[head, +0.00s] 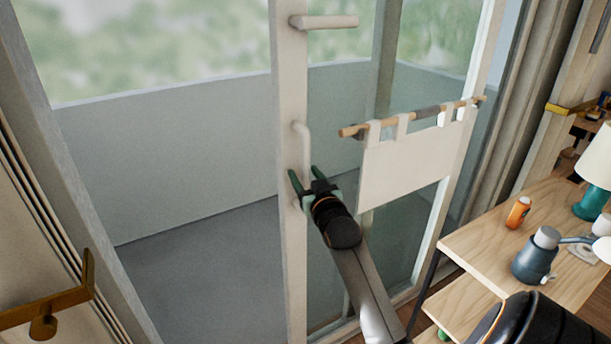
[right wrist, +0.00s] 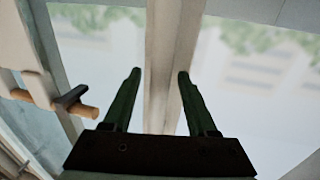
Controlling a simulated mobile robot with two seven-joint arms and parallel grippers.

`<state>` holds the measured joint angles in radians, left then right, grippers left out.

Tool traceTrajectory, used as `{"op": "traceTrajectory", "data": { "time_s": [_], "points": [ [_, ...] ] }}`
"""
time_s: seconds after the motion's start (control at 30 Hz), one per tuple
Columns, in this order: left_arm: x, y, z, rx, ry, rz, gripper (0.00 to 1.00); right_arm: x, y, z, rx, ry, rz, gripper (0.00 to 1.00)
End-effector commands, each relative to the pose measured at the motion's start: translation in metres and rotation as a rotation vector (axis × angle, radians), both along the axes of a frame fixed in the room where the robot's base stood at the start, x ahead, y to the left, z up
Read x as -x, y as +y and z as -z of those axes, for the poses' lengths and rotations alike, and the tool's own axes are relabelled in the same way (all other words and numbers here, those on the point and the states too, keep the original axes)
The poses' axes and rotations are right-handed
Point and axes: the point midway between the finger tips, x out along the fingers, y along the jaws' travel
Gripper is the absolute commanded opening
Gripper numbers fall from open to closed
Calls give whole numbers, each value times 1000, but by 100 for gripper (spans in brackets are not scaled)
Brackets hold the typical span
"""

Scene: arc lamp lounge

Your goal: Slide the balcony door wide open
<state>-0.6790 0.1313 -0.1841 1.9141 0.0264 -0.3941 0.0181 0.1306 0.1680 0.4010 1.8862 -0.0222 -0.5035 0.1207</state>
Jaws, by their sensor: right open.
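The balcony door has a pale stile (head: 292,250) and a glass panel to its right in the head view. To the left of the stile is a wide gap onto the balcony. A white bar handle (head: 303,140) sits on the stile, and a lever (head: 325,21) is higher up. My right gripper (head: 305,176) is open at the stile, just below the visible part of the handle; its contact with the handle is unclear. In the right wrist view the pale stile (right wrist: 172,60) shows between the two open fingers (right wrist: 160,75). My left gripper is not in view.
A wooden rod (head: 355,130) with a white cloth (head: 410,165) hangs across the glass. A wooden table (head: 480,240) at right holds an orange bottle (head: 518,212), a blue-grey jar (head: 533,262) and a lamp (head: 592,200). A brass bracket (head: 50,308) is at lower left.

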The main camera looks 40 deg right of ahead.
Motion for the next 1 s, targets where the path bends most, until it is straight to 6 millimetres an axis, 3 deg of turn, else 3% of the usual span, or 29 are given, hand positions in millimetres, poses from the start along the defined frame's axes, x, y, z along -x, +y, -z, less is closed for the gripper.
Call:
{"op": "traceTrajectory", "data": {
  "time_s": [0.17,0.67,1.0],
  "points": [
    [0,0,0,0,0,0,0,0,0,0,0,0,0,56],
    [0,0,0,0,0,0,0,0,0,0,0,0,0,0],
    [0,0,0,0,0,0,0,0,0,0,0,0,0,0]
  ]
}}
